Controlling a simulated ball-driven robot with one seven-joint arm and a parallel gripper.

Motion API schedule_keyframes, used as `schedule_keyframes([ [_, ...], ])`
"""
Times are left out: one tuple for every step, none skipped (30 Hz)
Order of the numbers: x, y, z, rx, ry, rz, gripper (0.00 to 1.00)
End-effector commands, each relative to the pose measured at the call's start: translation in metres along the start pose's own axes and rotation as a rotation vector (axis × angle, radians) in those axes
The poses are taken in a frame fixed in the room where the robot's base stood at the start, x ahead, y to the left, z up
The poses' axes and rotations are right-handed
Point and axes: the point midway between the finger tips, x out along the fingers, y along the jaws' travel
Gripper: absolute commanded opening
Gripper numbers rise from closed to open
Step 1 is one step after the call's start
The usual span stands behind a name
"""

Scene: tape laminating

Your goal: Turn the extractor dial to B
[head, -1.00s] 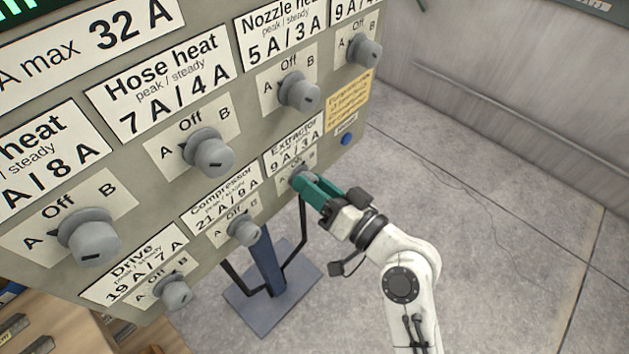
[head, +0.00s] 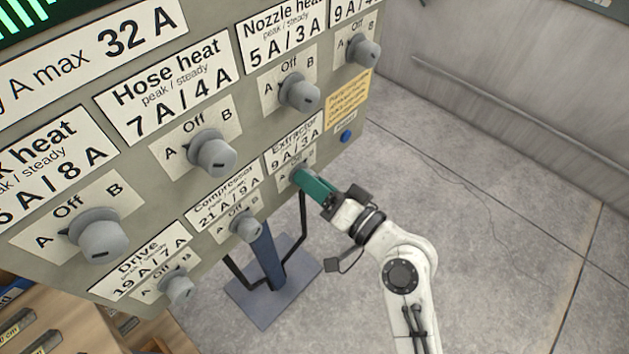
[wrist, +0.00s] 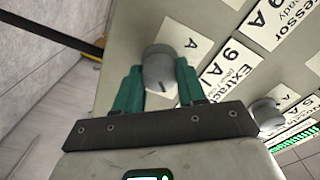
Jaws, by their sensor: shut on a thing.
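The extractor dial is the grey knob (wrist: 160,65) under the white "Extractor 9 A / 3 A" label (head: 292,143), low on the right of the panel. My gripper (wrist: 160,75) is shut on this dial, with one green finger on either side of it in the wrist view. In the head view my gripper (head: 303,179) reaches the panel from the lower right and hides most of the dial. An "A" mark shows beside the dial in the wrist view; its B mark is hidden. I cannot tell which mark the dial points to.
The compressor dial (head: 246,227) is just left of my gripper, and the drive dial (head: 178,288) is farther left. The nozzle heat dial (head: 301,92) is above. A blue button (head: 346,137) sits at the panel's right edge. Open floor (head: 500,190) lies to the right.

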Motion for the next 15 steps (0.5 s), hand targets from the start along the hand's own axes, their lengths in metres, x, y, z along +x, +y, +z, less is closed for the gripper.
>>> schedule_keyframes([
  [-0.0006, 0.0011, -0.0009, -0.001, 0.002, 0.002, 0.43],
  [-0.0006, 0.0011, -0.0009, -0.001, 0.002, 0.002, 0.46],
  [-0.0005, 0.001, -0.0008, -0.001, 0.002, 0.002, 0.49],
  [-0.0005, 0.0009, -0.0007, -0.001, 0.002, 0.002, 0.52],
  [-0.0005, 0.0009, -0.0006, -0.001, 0.002, 0.002, 0.55],
  [-0.0004, 0.0008, -0.0006, -0.001, 0.002, 0.002, 0.59],
  [-0.0004, 0.0007, -0.0005, -0.001, 0.001, 0.002, 0.62],
  [-0.0003, 0.0006, -0.0004, -0.001, 0.001, 0.002, 0.65],
  [-0.0003, 0.0006, -0.0004, -0.001, 0.001, 0.001, 0.66],
  [-0.0003, 0.0005, -0.0003, -0.001, 0.001, 0.001, 0.66],
  [-0.0002, 0.0005, -0.0003, -0.001, 0.001, 0.001, 0.66],
  [-0.0002, 0.0004, -0.0002, -0.001, 0.001, 0.001, 0.66],
  [-0.0002, 0.0004, -0.0002, -0.001, 0.001, 0.001, 0.66],
  [-0.0002, 0.0004, -0.0002, -0.001, 0.001, 0.001, 0.66],
  [-0.0007, 0.0005, -0.0001, -0.001, 0.001, 0.001, 0.66],
])
